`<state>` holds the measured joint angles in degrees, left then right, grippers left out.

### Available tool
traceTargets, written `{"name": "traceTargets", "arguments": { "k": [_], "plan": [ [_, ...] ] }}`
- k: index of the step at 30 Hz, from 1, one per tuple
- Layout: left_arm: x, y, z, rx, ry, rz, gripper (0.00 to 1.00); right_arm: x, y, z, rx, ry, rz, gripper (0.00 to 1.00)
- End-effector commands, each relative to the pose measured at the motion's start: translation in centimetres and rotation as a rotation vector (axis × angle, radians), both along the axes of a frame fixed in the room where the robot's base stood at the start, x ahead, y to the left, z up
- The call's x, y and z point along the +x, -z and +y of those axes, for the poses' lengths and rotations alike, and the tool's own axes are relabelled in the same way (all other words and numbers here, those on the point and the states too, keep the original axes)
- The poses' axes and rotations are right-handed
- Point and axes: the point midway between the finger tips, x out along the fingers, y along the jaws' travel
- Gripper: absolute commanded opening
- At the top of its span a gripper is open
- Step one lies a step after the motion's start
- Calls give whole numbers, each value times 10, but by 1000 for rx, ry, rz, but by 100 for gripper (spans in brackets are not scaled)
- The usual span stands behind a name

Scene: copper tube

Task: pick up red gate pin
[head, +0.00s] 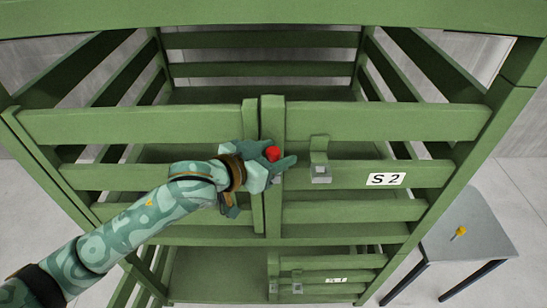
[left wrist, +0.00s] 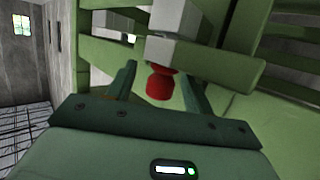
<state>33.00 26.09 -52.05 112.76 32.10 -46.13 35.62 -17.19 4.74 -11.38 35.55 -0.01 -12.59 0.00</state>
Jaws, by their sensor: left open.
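The red gate pin (head: 272,154) shows its red head at the middle of the green slatted gate, by the upright post where the two gate halves meet. My left gripper (head: 280,160) is at the pin, with its fingers around the red head. In the left wrist view the red pin head (left wrist: 159,86) sits between the two open fingers, with a gap visible on both sides. A pale block (left wrist: 175,50) is just beyond the pin head. The pin's shaft is hidden. My right gripper is not in view.
A grey latch block (head: 320,172) is on the gate right of the pin, beside a white "S 2" label (head: 386,179). A lower small gate (head: 335,278) is below. A grey table (head: 480,235) with a yellow item (head: 460,232) stands at right.

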Motion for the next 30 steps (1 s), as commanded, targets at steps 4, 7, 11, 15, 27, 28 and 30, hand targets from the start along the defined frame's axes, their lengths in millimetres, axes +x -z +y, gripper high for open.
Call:
{"name": "traceTargets", "arguments": {
  "k": [4,7,11,15,27,28,30],
  "plan": [
    [0,0,0,0,0,0,30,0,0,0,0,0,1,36],
    [0,0,0,1,0,1,2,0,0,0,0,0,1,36],
    [0,0,1,0,0,0,2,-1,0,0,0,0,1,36],
    [0,0,1,1,-1,0,2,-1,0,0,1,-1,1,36],
    [0,-47,0,-3,0,-4,2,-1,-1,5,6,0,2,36],
    [0,-53,0,-1,1,-4,2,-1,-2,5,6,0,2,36],
    [0,-69,0,-1,1,-4,2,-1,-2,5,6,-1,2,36]
  ]
}}
